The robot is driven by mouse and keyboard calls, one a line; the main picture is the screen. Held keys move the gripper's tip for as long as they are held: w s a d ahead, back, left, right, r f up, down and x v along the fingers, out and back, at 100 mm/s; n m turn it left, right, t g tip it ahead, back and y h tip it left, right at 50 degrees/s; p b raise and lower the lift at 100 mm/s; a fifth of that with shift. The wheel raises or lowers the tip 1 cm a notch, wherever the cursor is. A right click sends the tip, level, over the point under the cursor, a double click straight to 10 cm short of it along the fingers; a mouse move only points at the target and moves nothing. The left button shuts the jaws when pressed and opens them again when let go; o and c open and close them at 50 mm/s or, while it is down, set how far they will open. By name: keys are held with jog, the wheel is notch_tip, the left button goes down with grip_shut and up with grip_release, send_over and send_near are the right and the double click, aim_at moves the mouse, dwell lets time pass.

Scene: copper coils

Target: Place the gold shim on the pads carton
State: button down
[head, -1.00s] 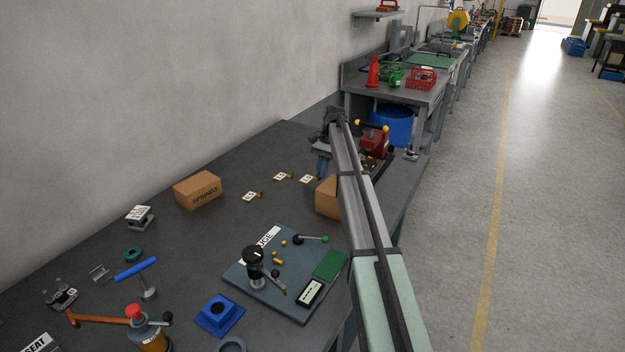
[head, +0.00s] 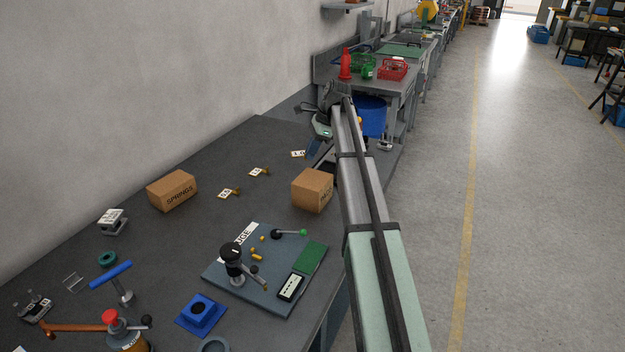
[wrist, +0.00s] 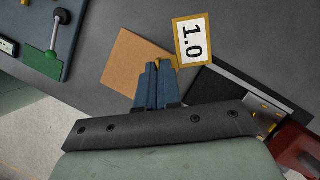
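The pads carton (head: 312,190) is a brown box near the table's right edge. In the wrist view its plain top (wrist: 128,62) lies below and left of the fingertips. The gripper appears raised above the table.
Two other tagged gold pieces (head: 228,193) (head: 259,171) lie on the table. The springs carton (head: 172,190) stands left. A gauge board (head: 225,270) with a stand and levers lies in front. A dark tray (wrist: 225,90) and a red object (wrist: 298,150) are right in the wrist view.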

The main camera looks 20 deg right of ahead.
aim_at(314, 185)
jog(key=s+r+m+t+h, duration=0.1)
jog(key=s+r+m+t, duration=0.1)
jog(key=s+r+m, duration=0.45)
jog(key=shift+m, duration=0.35)
jog(key=shift+s+a+f, duration=0.1)
jog(key=shift+s+f, duration=0.2)
jog(key=shift+f, duration=1.55)
jog(key=shift+s+a+f, duration=0.1)
jog(key=shift+s+f, duration=0.2)
jog(key=shift+f, duration=1.5)
jog(key=shift+s+a+f, duration=0.1)
jog(key=shift+s+f, duration=0.2)
jog(key=shift+f, duration=1.55)
jog(key=shift+f, duration=0.15)
jog(key=c, duration=1.3)
grip_release()
jog(key=v, duration=1.2)
jog(key=shift+s+a, duration=0.2)
